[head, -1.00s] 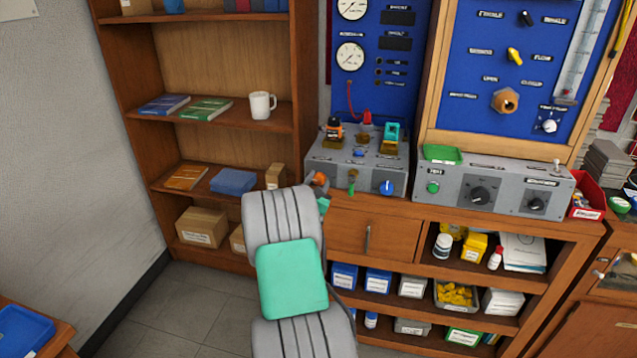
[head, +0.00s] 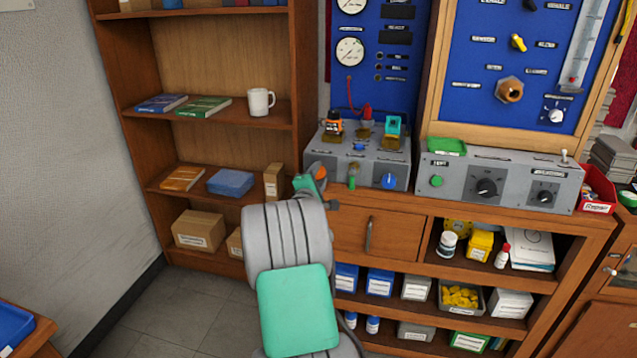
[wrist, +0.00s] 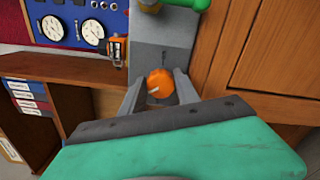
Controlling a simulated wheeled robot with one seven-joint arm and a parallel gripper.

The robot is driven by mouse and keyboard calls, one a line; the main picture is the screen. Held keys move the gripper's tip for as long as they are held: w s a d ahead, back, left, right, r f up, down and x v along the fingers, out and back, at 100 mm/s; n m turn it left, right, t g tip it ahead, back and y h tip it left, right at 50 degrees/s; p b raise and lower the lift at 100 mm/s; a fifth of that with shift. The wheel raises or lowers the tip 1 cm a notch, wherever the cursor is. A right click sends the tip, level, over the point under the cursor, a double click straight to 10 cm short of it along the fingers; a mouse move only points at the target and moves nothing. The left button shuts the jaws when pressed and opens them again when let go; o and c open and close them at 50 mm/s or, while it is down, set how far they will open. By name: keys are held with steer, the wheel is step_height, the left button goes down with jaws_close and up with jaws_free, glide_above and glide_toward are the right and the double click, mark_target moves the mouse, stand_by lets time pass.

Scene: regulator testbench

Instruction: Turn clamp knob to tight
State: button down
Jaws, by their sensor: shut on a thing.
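In the head view the orange knob (head: 320,172) shows small at the unit's left front corner, partly covered by my gripper (head: 312,178). The knob's scale or end marks cannot be made out.
A green lever (head: 352,178) and a blue knob (head: 389,181) are on the unit's front, right of the clamp knob. An orange-and-black device (head: 332,128) stands on top. The wooden drawer (head: 362,231) lies below. A bookshelf (head: 275,215) stands close on the left.

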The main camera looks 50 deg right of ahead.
steer(key=m+b, duration=0.6)
steer(key=shift+f, duration=0.4)
steer(key=m+b, duration=0.6)
steer(key=shift+f+m+b, duration=0.1)
steer(key=shift+m+b, duration=0.2)
steer(key=shift+m, duration=0.1)
steer(key=m+b, duration=0.3)
steer(key=shift+m+b, duration=0.3)
steer(key=shift+b, duration=0.05)
steer(key=m+b, duration=0.3)
steer(key=shift+w+m, duration=0.1)
steer(key=shift+m, duration=0.2)
steer(key=m+b, duration=0.3)
steer(key=m, duration=0.1)
steer(key=shift+r+m, duration=0.2)
steer(key=shift+m, duration=0.1)
steer(key=c, duration=0.9)
jaws_free()
